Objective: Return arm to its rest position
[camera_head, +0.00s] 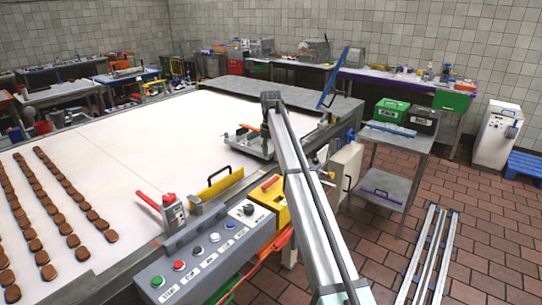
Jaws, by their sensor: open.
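A long silver beam (305,200), which looks like part of my arm, rises from the bottom edge towards the middle of the head view. Its far end is a dark joint (271,100) above the right side of the white conveyor belt (165,135). The region just behind and below the beam is partly hidden. Several rows of brown biscuits (68,195) lie on the left part of the belt.
A control panel (205,262) with coloured buttons stands at the belt's near edge. A metal cart (385,165) carries green and black boxes to the right. Metal rails (430,255) lie on the brick floor. Open floor (490,225) shows at the right.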

